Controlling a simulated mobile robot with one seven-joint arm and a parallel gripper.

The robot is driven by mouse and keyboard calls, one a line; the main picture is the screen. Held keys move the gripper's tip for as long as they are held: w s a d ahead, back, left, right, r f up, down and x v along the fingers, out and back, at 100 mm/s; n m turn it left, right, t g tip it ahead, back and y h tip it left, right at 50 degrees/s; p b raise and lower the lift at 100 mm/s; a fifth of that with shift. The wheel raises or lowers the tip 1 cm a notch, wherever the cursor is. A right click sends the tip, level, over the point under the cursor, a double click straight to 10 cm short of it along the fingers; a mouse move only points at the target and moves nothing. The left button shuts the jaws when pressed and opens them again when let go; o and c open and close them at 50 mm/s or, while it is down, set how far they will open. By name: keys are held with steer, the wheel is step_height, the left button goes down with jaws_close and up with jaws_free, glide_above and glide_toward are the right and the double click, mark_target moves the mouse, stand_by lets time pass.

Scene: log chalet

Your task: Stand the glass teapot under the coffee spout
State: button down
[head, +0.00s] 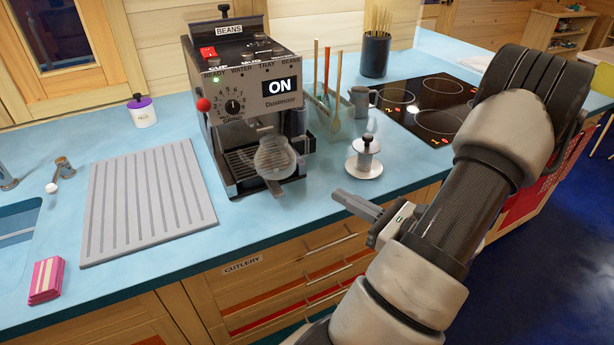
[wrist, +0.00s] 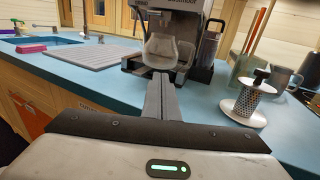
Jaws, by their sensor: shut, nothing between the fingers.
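The clear glass teapot (head: 276,157) is at the front of the coffee machine (head: 262,98), over the right part of its drip tray (head: 239,166). It looks upright, with a flat grey piece pointing toward the counter's front edge. The wrist view shows the teapot (wrist: 163,50) just beyond my fingertips. The coffee spout is partly hidden in shadow, so I cannot tell whether the teapot is exactly beneath it. My gripper (head: 340,198) is shut and empty, apart from the teapot, to its front right. In the wrist view its fingers (wrist: 161,82) lie together.
A perforated metal strainer on a white saucer (head: 364,170) stands right of the machine. Behind are a utensil holder (head: 333,112), a grey mug (head: 360,102) and the hob (head: 425,108). A ribbed draining board (head: 150,200) lies left. The counter front is clear.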

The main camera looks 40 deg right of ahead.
glide_toward(280, 162)
steer(key=w+f, duration=0.1)
steer(key=w, duration=0.1)
steer(key=w+d, duration=0.1)
steer(key=w+f, duration=0.1)
steer(key=w, duration=0.1)
steer(key=shift+w+d+f, duration=0.25)
steer(key=shift+w+f, duration=0.05)
steer(key=w, duration=0.5)
steer(key=w+a, duration=0.1)
steer(key=w, duration=0.1)
steer(key=shift+w, duration=0.15)
